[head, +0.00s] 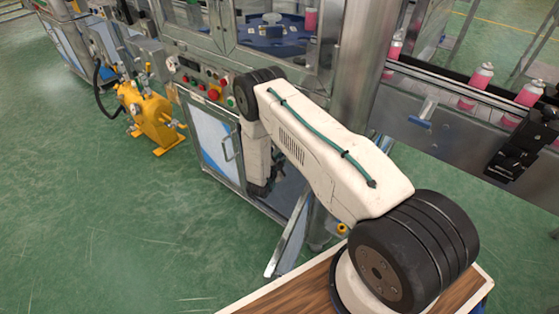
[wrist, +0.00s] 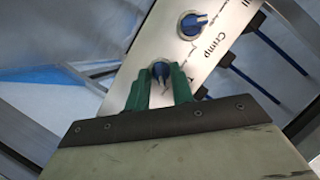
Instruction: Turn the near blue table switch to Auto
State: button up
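In the wrist view, a tilted pale metal panel (wrist: 215,45) carries two blue switches. The lower blue switch (wrist: 160,70) lies between the green fingertips of my gripper (wrist: 161,80), and its label is mostly hidden behind a finger. The fingers stand apart on either side of this knob, with no clear contact showing. The other blue switch (wrist: 192,24) sits farther up the panel, beside the printed word "Crimp". Its pointer is tilted toward the right. In the head view my arm hides the switches and the fingertips.
Blue rods (wrist: 275,45) run beside the panel in the wrist view. In the head view, a control panel with a red button (head: 213,94) is on the machine, a yellow device (head: 150,118) stands on the left, and pink cans (head: 480,78) line a conveyor at right. Green floor is open at left.

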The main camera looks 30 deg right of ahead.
grip_shut()
jog(key=n+g, duration=0.2)
jog(key=shift+w+a+r+n, duration=0.1)
jog(key=shift+w+n, duration=0.05)
jog(key=shift+n, duration=0.25)
jog(key=n+g, duration=0.2)
jog(key=n, duration=0.1)
jog(key=shift+w+h, duration=0.15)
jog(key=shift+h, duration=0.25)
jog(key=n+g+h, duration=0.1)
jog(key=n+g, duration=0.1)
jog(key=n, duration=0.1)
jog(key=shift+w+a, duration=0.15)
jog(key=n+g+h, duration=0.1)
jog(key=n, duration=0.2)
jog(key=shift+w+n+g, duration=0.1)
jog(key=shift+n+g, duration=0.2)
jog(key=shift+g, duration=0.1)
jog(key=shift+h, duration=0.3)
